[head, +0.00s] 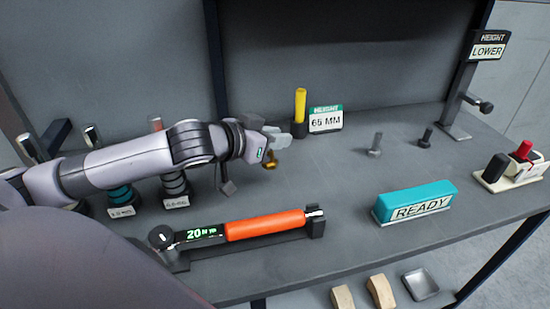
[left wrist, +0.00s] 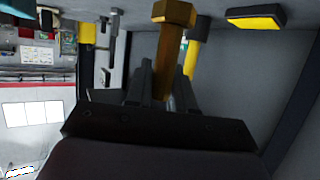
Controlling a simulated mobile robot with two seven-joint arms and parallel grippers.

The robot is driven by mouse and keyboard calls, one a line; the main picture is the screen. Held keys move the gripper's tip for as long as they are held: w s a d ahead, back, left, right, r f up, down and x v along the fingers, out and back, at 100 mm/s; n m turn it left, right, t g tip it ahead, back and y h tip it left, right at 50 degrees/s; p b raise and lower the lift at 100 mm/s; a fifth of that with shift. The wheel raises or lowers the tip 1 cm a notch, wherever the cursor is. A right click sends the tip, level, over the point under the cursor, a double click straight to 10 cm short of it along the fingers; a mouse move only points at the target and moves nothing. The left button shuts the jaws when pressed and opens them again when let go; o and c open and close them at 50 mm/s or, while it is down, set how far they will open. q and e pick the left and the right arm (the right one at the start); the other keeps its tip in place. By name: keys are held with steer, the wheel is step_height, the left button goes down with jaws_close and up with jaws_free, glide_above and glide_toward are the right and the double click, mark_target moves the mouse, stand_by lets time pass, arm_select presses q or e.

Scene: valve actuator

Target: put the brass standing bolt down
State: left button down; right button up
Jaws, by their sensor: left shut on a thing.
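The brass bolt (head: 269,166) is held by my left gripper (head: 282,138), whose fingers are shut on it. In the head view its brass head shows just below the fingers, apparently above the grey bench top (head: 330,185); the gap is hard to judge. In the left wrist view the hex head (left wrist: 173,14) and part of the shank show between the fingers (left wrist: 165,85). The rest of the shank is hidden by the gripper. My right gripper is not in view.
A yellow post (head: 300,105) and a 65 MM sign (head: 326,119) stand behind the gripper. Two bolts, grey (head: 375,145) and dark (head: 425,138), stand to the right. A teal READY block (head: 415,202) and an orange-handled torque wrench (head: 265,224) lie nearer. Bench between is clear.

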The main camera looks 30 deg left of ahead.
arm_select(q)
steer(key=shift+f+b, duration=0.35)
steer(key=shift+f, duration=1.95)
steer(key=shift+f, duration=0.15)
steer(key=c, duration=1)
jaws_free()
steer(key=shift+s+r, duration=0.1)
steer(key=shift+r, duration=0.1)
steer(key=shift+b+v, duration=0.35)
steer(key=shift+v, duration=2.85)
steer(key=shift+s+a+r, duration=0.1)
steer(key=shift+s+r, duration=0.05)
steer(key=shift+s, duration=0.2)
